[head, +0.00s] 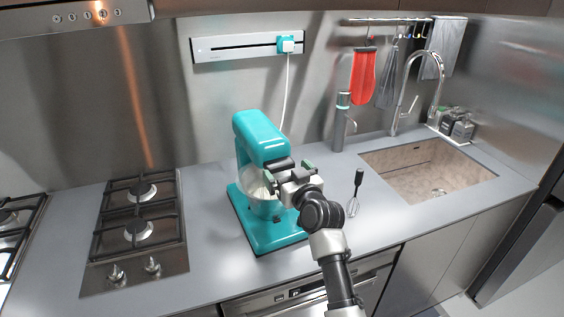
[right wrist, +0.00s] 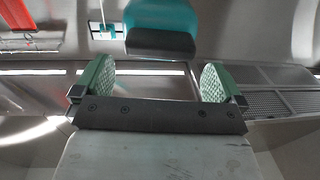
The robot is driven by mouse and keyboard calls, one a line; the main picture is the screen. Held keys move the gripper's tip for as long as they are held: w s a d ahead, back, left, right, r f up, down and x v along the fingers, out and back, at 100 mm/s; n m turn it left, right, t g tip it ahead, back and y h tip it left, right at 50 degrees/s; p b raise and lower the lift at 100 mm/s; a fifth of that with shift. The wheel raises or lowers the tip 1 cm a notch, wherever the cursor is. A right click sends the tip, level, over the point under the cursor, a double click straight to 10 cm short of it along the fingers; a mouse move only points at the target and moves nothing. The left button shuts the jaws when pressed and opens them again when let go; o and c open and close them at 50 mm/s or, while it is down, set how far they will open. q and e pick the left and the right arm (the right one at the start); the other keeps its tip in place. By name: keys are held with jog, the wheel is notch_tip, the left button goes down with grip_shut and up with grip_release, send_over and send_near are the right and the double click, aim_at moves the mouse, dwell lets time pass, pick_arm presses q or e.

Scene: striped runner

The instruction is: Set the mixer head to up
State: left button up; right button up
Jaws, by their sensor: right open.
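The teal stand mixer (head: 258,132) stands on the grey counter. Its head reaches forward over a pale bowl (head: 257,187) and looks lowered, about level. My right gripper (head: 289,170) is at the front end of the head and covers part of the head and bowl. In the right wrist view the mixer head (right wrist: 162,18) shows teal with a dark grey end, beyond the gap between the fingers (right wrist: 157,82). The fingers are spread, with nothing between them. I cannot tell whether they touch the head. My left gripper is out of view.
A whisk (head: 354,190) lies right of the mixer, with a sink (head: 480,180) beyond it. A gas hob (head: 112,245) is on the left. A dark bottle-like object (head: 340,125) stands at the back. A white cord (head: 286,95) hangs behind the mixer.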

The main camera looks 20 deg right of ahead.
aim_at(283, 166)
jog(key=shift+w+a, duration=0.15)
jog(key=shift+w, duration=1.55)
jog(key=shift+c, duration=0.2)
